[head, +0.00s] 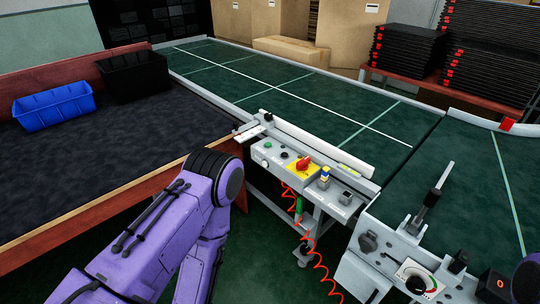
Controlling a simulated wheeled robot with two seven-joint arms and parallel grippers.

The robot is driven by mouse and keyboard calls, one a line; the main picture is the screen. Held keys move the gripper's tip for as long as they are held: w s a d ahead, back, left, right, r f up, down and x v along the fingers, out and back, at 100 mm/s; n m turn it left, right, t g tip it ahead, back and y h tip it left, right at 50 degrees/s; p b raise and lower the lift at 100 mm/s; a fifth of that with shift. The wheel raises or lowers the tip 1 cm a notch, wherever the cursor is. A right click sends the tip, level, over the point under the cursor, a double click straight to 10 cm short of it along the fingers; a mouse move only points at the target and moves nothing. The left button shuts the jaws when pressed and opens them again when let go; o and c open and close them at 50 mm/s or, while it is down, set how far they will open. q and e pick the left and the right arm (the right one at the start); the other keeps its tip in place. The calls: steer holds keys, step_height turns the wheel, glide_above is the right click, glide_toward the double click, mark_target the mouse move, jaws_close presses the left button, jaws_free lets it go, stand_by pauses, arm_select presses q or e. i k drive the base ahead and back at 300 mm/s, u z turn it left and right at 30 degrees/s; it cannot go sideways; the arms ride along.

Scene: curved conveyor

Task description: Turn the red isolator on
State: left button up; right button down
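The red isolator (304,163) is a red rotary knob on a yellow plate, on the grey control panel (272,164) at the side of the green conveyor. It is small here, and I cannot read which position its handle points to. My purple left arm comes in from the lower left, bends left of the panel and runs down out of the picture. Its gripper is not in view. Only a small purple piece of my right arm shows at the lower right edge, and its gripper is not in view. Nothing visible touches the isolator.
The panel also carries a green button (267,145), a black button (284,154) and a blue-and-yellow part (325,174). A red coiled cable (319,268) hangs below. A second control box with a dial (415,283) stands lower right. A blue bin (54,106) lies left.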

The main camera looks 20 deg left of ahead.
mark_target(302, 164)
steer(key=u, duration=0.8)
steer(key=k, duration=0.35)
steer(key=u, duration=0.3)
steer(key=i, duration=0.75)
steer(key=z, duration=1)
